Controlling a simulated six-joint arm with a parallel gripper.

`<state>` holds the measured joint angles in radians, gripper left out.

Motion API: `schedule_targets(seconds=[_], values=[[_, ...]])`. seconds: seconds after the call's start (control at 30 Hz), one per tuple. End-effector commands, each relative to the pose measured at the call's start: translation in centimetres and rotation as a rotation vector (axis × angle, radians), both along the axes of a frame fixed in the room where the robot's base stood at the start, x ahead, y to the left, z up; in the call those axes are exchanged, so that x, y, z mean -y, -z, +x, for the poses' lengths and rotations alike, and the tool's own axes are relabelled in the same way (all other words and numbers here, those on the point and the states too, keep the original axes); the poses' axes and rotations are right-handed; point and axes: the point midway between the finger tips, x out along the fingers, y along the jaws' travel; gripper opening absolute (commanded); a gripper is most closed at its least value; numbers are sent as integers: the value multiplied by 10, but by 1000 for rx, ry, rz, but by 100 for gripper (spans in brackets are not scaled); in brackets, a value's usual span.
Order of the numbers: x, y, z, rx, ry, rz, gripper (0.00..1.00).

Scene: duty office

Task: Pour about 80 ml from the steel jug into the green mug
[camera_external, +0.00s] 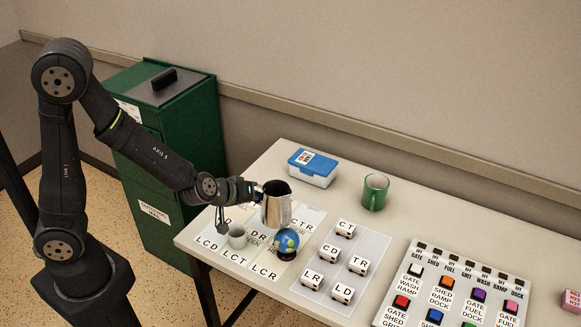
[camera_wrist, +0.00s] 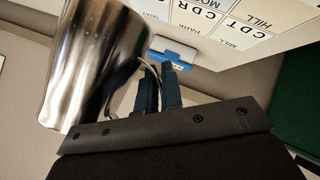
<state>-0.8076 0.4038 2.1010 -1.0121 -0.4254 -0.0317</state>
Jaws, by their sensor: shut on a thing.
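The steel jug (camera_external: 276,207) is upright above the left part of the table, and my gripper (camera_external: 256,190) is shut on its handle from the left. In the wrist view the jug (camera_wrist: 92,65) fills the upper left, and the gripper fingers (camera_wrist: 158,88) close on the thin handle. The jug's contents are hidden. The green mug (camera_external: 375,192) stands upright on the table to the right of the jug, apart from it, near the back edge. Its inside is too small to read. The mug is not visible in the wrist view.
A blue-lidded box (camera_external: 312,170) stands behind the jug. Lettered cards (camera_external: 235,260), several small labelled blocks (camera_external: 343,229) and a button panel (camera_external: 455,290) fill the front. Table around the mug is clear.

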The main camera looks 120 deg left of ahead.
Motion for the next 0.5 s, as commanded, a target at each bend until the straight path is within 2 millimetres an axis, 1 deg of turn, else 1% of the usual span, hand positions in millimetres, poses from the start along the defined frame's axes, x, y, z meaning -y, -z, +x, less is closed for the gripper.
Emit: schedule_targets(seconds=[0.03,0.17,0.27,0.5], values=[[5,-1,10,0,23,1,0],[24,-2,40,1,91,1,0],[41,-3,65,1,149,1,0],[92,-5,123,1,299,1,0]])
